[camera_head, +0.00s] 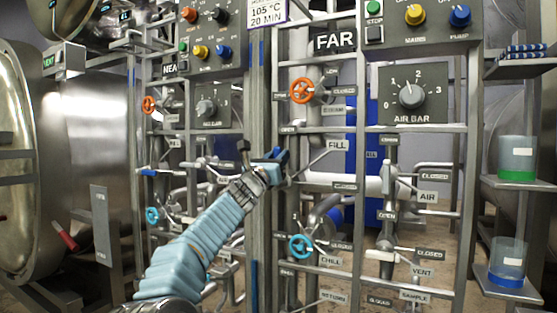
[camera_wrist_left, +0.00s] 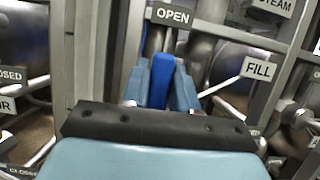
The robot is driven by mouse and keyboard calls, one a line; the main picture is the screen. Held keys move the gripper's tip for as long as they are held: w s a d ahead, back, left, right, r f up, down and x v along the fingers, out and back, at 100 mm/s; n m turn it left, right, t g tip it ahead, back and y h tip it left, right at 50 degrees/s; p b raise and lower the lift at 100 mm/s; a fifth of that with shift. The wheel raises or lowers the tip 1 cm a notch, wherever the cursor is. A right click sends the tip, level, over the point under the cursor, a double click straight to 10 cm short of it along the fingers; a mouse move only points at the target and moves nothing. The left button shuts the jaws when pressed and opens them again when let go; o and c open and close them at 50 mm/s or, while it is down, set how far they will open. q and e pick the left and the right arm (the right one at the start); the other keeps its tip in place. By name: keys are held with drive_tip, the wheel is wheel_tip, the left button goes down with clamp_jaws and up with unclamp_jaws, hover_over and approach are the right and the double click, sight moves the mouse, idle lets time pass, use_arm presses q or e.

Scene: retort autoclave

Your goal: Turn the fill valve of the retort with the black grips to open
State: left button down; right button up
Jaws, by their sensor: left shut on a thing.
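The fill valve's blue lever handle (camera_head: 282,156) is on the FAR rack, left of the FILL label (camera_head: 337,144). In the left wrist view the blue handle (camera_wrist_left: 162,75) stands between my fingers, just below the OPEN label (camera_wrist_left: 170,16). My left gripper (camera_head: 274,165) is shut on this handle; it also shows in the left wrist view (camera_wrist_left: 161,90). The handle points up toward the OPEN label, which is above it in the head view (camera_head: 288,130). The valve body is mostly hidden behind my gripper. My right gripper is not in view. No black grips can be made out.
An orange handwheel (camera_head: 302,90) is above the lever and a blue chill handwheel (camera_head: 301,246) below. A rack post (camera_head: 258,110) stands close on the left. The AIR and VENT levers are to the right. A retort door with a red grip (camera_head: 64,236) is far left.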

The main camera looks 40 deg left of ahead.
use_arm(q)
drive_tip(key=c, duration=1)
unclamp_jaws()
drive_tip(key=shift+a, duration=0.1)
drive_tip(key=shift+o, duration=0.2)
drive_tip(key=shift+s+f+b, duration=0.25)
drive_tip(key=shift+s+b, duration=0.05)
drive_tip(key=b+v, duration=0.4)
drive_tip(key=v, duration=0.9)
drive_tip(key=shift+s+b, duration=0.15)
drive_tip(key=shift+b, duration=0.15)
drive_tip(key=shift+r, duration=0.1)
